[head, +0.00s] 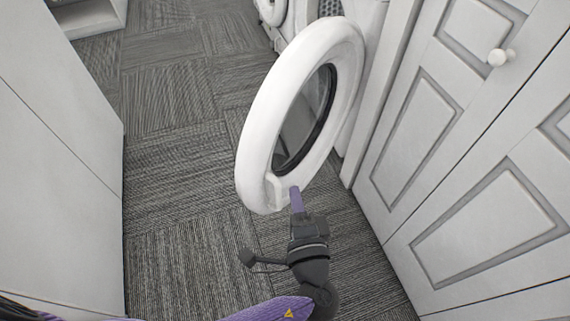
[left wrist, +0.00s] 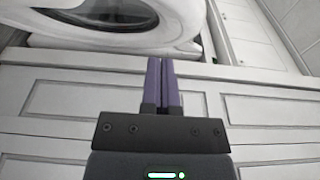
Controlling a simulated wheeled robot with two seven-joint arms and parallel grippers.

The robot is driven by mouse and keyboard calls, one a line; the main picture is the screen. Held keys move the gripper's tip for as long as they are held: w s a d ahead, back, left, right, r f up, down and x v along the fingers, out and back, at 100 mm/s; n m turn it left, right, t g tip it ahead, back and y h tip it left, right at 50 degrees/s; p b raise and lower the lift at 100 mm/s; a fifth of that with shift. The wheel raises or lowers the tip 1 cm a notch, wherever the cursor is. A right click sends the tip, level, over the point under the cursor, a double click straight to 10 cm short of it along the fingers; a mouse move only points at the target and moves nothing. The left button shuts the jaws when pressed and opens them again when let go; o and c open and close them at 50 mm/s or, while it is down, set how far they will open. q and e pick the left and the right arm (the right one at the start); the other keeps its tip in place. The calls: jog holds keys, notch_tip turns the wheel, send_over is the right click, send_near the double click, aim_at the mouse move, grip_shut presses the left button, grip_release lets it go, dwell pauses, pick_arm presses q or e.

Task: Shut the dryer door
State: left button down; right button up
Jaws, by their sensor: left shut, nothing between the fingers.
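The dryer door (head: 258,147) is a thick white ring with a dark-rimmed round window, and it stands swung open out over the floor in the head view. My left gripper (head: 296,190) is shut and empty, with its purple fingertips at the lower edge of the door, beside a small raised part of the rim. I cannot tell whether they touch it. In the left wrist view the closed fingers (left wrist: 161,64) point toward the white door ring (left wrist: 185,22) at the top. The dryer body is mostly hidden behind the door. My right gripper is not in view.
White panelled cabinet doors (head: 415,175) with a round knob (head: 500,57) stand close on the right. A plain white panel (head: 60,150) bounds the left. Another round-doored machine (head: 272,10) is at the top. Grey carpet tile (head: 185,190) is clear between them.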

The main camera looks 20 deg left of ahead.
pick_arm(q)
jog(key=b, duration=0.2)
send_near(268, 140)
jog(key=w+d, duration=0.1)
jog(key=w, duration=0.3)
jog(key=a, duration=0.1)
jog(key=w+a, duration=0.1)
jog(key=a, duration=0.1)
jog(key=shift+w, duration=0.3)
jog(key=shift+w+a+r, duration=0.1)
jog(key=shift+w+a, duration=0.05)
jog(key=shift+a, duration=0.2)
